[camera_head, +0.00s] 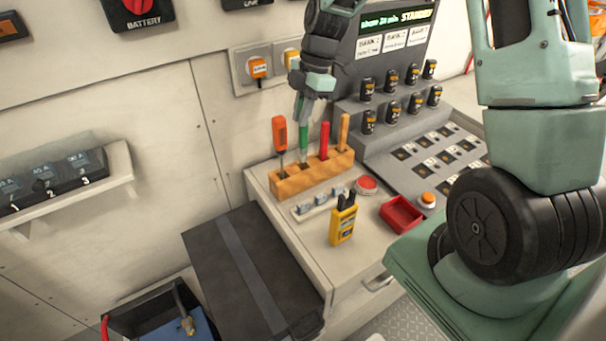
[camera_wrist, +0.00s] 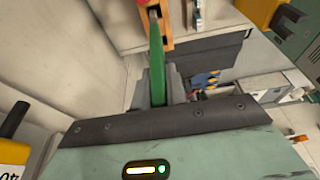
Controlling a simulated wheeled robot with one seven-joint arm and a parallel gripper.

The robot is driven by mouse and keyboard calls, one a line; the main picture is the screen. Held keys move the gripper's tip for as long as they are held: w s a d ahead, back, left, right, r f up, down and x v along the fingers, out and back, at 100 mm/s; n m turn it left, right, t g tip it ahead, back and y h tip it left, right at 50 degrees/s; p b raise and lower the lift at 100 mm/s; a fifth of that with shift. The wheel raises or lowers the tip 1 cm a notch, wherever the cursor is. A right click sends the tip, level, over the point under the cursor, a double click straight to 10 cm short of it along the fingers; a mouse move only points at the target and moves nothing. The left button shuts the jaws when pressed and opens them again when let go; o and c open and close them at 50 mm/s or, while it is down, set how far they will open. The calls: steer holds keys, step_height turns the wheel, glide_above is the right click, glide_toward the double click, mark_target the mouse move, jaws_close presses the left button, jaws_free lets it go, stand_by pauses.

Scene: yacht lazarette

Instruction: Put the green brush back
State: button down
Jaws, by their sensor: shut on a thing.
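The green brush (camera_head: 304,135) stands near upright in my gripper (camera_head: 303,110), which is shut on its handle. Its lower end is at the wooden block (camera_head: 313,180), over a dark slot between the orange-handled tool (camera_head: 280,134) and the red-handled tool (camera_head: 323,138). I cannot tell how deep the end sits in the slot. In the wrist view the green handle (camera_wrist: 157,70) runs up between my fingers toward the block (camera_wrist: 166,42). A tan-handled tool (camera_head: 343,130) stands at the block's right end.
In front of the block lie a small rack (camera_head: 316,207), a yellow meter (camera_head: 343,222) and a red tray (camera_head: 401,215). A grey console (camera_head: 420,140) with several black knobs stands at the right. The wall with sockets (camera_head: 258,68) is close behind. A dark case (camera_head: 240,275) is at the lower left.

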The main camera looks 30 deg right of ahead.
mark_target(300, 149)
step_height(300, 149, down, 9)
steer(key=shift+r+p, duration=0.1)
steer(key=shift+p, duration=1.1)
steer(key=c, duration=1.4)
jaws_free()
steer(key=b+v, duration=0.3)
steer(key=v, duration=0.9)
steer(key=shift+b, duration=0.35)
